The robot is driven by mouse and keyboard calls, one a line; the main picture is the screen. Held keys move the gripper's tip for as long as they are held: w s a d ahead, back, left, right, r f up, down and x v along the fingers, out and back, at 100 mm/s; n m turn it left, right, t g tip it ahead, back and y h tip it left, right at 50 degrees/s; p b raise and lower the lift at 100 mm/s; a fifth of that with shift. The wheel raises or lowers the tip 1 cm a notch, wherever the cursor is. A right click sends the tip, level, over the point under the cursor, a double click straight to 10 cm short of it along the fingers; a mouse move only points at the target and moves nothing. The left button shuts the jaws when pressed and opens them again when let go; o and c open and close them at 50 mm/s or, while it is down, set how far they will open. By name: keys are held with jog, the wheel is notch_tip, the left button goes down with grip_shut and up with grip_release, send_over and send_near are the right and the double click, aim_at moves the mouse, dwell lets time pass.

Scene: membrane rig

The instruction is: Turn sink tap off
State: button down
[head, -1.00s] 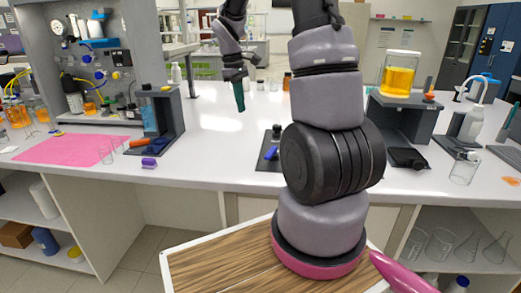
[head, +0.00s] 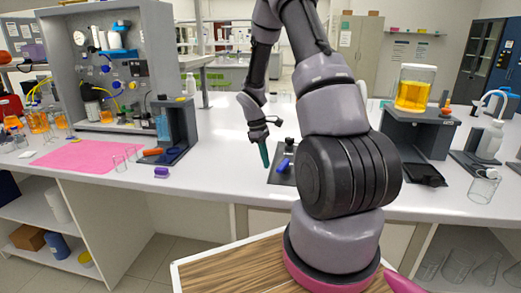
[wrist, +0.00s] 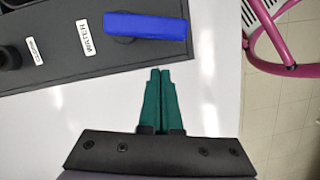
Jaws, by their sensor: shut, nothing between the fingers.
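A blue lever handle (wrist: 147,25) lies across a dark plate (wrist: 60,62), beside a label that appears to read WATER. In the head view the blue handle (head: 283,165) is small, on the bench in the middle. A black round knob (wrist: 10,57) with its own label sits on the plate at the left in the wrist view. My gripper (wrist: 160,72), with green fingers, is shut and empty. Its tips are near the plate's edge, just below the lever in the picture and apart from it. In the head view my gripper (head: 266,165) hangs left of the handle, pointing down.
A pink-framed stool (wrist: 290,45) stands on the floor beyond the bench edge. A stand with a jar of yellow liquid (head: 416,90) is at right. A pink mat (head: 80,155) and a purple object (head: 161,172) lie at left. White bench around the plate is clear.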

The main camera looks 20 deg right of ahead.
jog(key=shift+s+d+r, duration=0.15)
jog(key=shift+s+d, duration=0.75)
jog(key=shift+s, duration=0.2)
jog(key=n, duration=0.1)
jog(key=s+n, duration=0.1)
jog(key=n, duration=0.1)
jog(key=shift+s+d+t+h, duration=0.25)
jog(key=shift+s+t+h, duration=0.05)
jog(key=shift+s, duration=0.1)
jog(key=shift+w+a, duration=0.2)
jog(key=shift+a, duration=0.05)
jog(key=w+a, duration=0.1)
jog(key=w+a+r, duration=0.1)
jog(key=a, duration=0.1)
jog(key=shift+w+r, duration=0.1)
jog(key=shift+w, duration=0.25)
jog(key=s+v, duration=0.1)
jog(key=v, duration=0.7)
jog(key=shift+w+r, duration=0.25)
jog(key=shift+w, duration=0.15)
